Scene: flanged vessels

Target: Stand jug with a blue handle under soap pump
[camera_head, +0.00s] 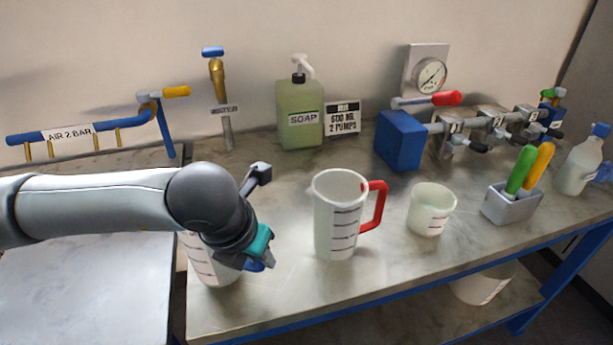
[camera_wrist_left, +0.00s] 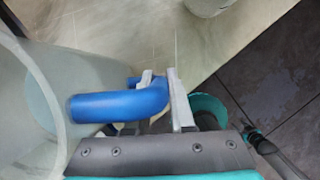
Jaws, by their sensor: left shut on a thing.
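The jug with a blue handle (camera_head: 206,268) stands at the front left of the bench, partly hidden behind my left arm. Its blue handle (camera_wrist_left: 122,104) shows in the left wrist view, with the clear-white jug wall on its left. My left gripper (camera_head: 262,257) is shut on the blue handle; its fingers (camera_wrist_left: 163,98) lie on both sides of the handle in the left wrist view. The soap pump (camera_head: 300,112), a green bottle with a white pump head and a SOAP label, stands at the back of the bench against the wall. My right gripper is not in view.
A jug with a red handle (camera_head: 338,218) stands right of my left gripper. A white beaker (camera_head: 431,210), a grey holder (camera_head: 512,205) with green and yellow handles, and a spray bottle (camera_head: 580,165) stand farther right. A sign (camera_head: 342,118) stands beside the soap. Bench in front of the soap is clear.

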